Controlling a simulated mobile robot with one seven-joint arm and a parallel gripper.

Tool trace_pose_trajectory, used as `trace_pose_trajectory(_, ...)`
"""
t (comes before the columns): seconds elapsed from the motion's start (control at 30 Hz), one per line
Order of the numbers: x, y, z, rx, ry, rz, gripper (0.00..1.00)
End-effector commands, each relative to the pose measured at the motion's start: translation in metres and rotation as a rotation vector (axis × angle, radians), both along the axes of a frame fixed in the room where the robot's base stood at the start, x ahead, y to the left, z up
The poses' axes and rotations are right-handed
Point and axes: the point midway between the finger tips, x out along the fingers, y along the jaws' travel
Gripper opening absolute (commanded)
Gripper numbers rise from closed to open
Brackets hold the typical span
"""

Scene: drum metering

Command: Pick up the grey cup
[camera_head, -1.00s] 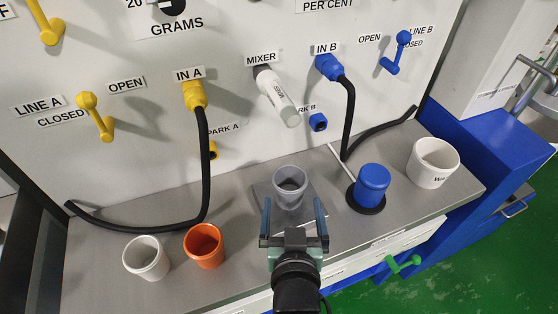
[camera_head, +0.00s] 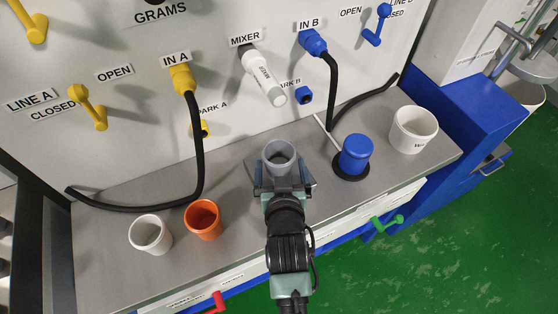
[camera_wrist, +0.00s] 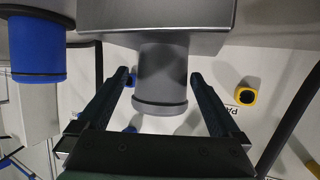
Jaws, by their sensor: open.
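The grey cup (camera_head: 279,157) stands upright on a square metal plate (camera_head: 308,181) on the steel counter, below the mixer nozzle. It also shows in the wrist view (camera_wrist: 162,75), upside down there, between the two fingers. My gripper (camera_head: 280,178) is open, with one finger on each side of the cup in the head view. In the wrist view my gripper (camera_wrist: 160,85) has visible gaps between both fingers and the cup. I cannot tell how far the fingertips reach past the cup's middle.
A blue capped container (camera_head: 356,155) stands right of the cup on a dark disc, with a white cup (camera_head: 413,130) beyond it. An orange cup (camera_head: 203,220) and another white cup (camera_head: 150,234) stand to the left. The mixer nozzle (camera_head: 264,78) and black hoses (camera_head: 197,150) are behind.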

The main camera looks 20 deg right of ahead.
Motion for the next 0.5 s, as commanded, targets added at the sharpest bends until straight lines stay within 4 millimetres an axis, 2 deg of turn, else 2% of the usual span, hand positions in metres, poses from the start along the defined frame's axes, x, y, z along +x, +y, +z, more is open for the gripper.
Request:
trace_pose_trajectory(0.23,0.032,-0.009,0.000,-0.002,-0.001,-0.001,1.00)
trace_pose_trajectory(0.3,0.039,-0.012,-0.006,-0.001,-0.001,0.000,1.00)
trace_pose_trajectory(0.5,0.048,-0.015,-0.010,0.000,0.000,0.000,1.00)
